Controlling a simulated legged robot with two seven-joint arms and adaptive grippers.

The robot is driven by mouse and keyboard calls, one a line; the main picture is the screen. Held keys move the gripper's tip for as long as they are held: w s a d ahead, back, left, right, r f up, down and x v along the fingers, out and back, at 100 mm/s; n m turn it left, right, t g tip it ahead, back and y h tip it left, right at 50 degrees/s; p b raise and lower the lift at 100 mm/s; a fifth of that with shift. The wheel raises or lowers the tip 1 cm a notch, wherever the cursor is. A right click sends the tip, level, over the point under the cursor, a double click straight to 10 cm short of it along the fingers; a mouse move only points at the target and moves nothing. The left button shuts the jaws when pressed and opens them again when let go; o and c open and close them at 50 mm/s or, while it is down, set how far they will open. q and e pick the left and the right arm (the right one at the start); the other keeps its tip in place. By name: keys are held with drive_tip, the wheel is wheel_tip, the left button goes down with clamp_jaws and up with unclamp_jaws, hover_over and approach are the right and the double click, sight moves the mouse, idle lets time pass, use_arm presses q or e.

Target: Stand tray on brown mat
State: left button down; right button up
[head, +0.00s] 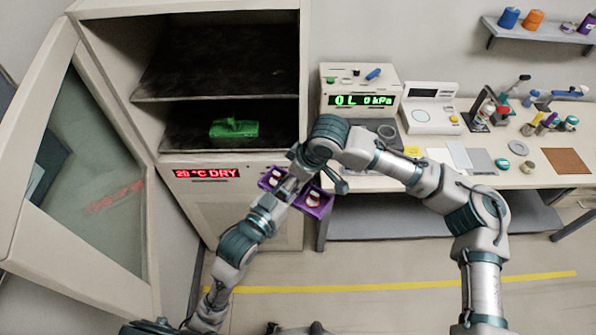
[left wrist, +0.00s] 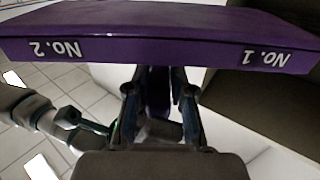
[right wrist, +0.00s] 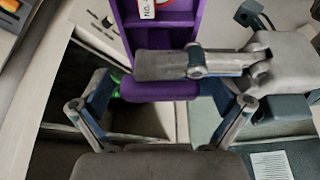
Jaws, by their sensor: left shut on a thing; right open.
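The purple tray (head: 318,203) is held off the floor, in front of the cabinet and left of the bench. It carries red-and-white items. The left wrist view shows its edge (left wrist: 160,42), labelled No. 1 and No. 2. My left gripper (left wrist: 157,85) is shut on a purple part below that edge. My right gripper (right wrist: 158,80) is open, its fingers spread on either side of the tray's end (right wrist: 160,92); I cannot tell whether they touch it. My left gripper also crosses the tray there. The brown mat (head: 567,161) lies bare at the bench's right end.
The open cabinet (head: 218,65) holds a green object (head: 234,128), with its door swung left. The bench (head: 480,180) carries a gauge box (head: 360,88), a white balance (head: 431,115), flat plates, small containers and a tool rack (head: 490,112). Floor in front is clear.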

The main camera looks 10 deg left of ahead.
drive_tip(key=shift+f, duration=0.1)
drive_tip(key=shift+w, duration=0.1)
drive_tip(key=c, duration=1.3)
drive_tip(key=o, duration=1.3)
drive_tip(key=v, duration=1.2)
